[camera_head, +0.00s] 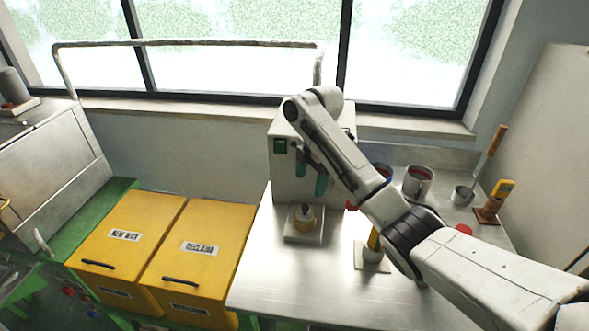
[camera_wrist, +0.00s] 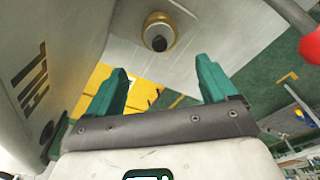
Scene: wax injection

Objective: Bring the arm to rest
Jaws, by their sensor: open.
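My white arm crosses the head view from the lower right up to the middle, with its elbow bent high. My gripper (camera_head: 321,179) hangs in front of the grey wax injection machine (camera_head: 292,181), above the steel table (camera_head: 263,279). In the wrist view my gripper (camera_wrist: 161,85) shows two green fingers spread wide apart with nothing between them. A round yellowish piece with a dark top (camera_head: 305,214) sits on a pale square plate below the machine. It also shows in the wrist view (camera_wrist: 158,33), beyond the fingertips and apart from them.
Two yellow bins (camera_head: 128,238) (camera_head: 201,258) stand left of the table. Mugs (camera_head: 417,182), a small pot with a handled tool (camera_head: 463,194) and an orange-handled holder (camera_head: 491,205) stand at the right. A yellow-handled tool on a plate (camera_head: 372,259) is beside my arm. The table's front left is clear.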

